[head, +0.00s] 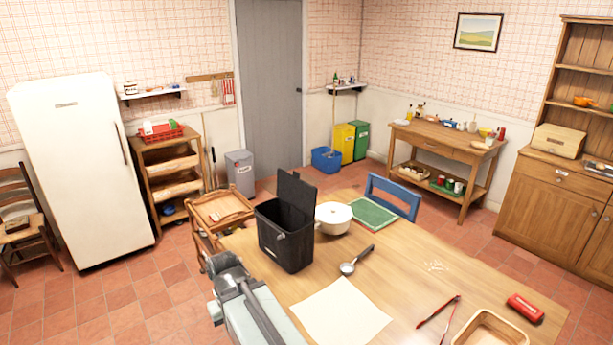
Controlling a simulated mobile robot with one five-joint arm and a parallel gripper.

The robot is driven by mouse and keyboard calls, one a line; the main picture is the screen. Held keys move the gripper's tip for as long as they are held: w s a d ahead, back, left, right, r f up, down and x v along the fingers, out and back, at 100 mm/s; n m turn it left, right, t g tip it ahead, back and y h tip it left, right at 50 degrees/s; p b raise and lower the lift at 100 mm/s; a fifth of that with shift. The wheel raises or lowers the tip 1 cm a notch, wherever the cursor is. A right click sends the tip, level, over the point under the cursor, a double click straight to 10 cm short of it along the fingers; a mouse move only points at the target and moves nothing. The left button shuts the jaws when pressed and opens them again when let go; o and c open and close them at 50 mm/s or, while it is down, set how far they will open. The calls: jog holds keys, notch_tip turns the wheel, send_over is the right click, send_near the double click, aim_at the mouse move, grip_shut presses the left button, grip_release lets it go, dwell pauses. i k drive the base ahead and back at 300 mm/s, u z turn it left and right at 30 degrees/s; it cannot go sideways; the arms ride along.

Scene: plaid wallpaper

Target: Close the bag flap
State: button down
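My gripper's fingers do not show.
A white pot (333,218) stands close to the bag's right, with a green mat (373,214) beyond. A ladle (356,260), a paper sheet (341,311), red-handled tongs (438,312), a red object (525,308) and a wooden tray (490,328) lie on the table (430,262). A wooden trolley (222,207) stands left.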

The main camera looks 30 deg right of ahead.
aim_at(301, 195)
jog(key=z, duration=0.05)
jog(key=i, duration=0.95)
jog(key=u, duration=0.05)
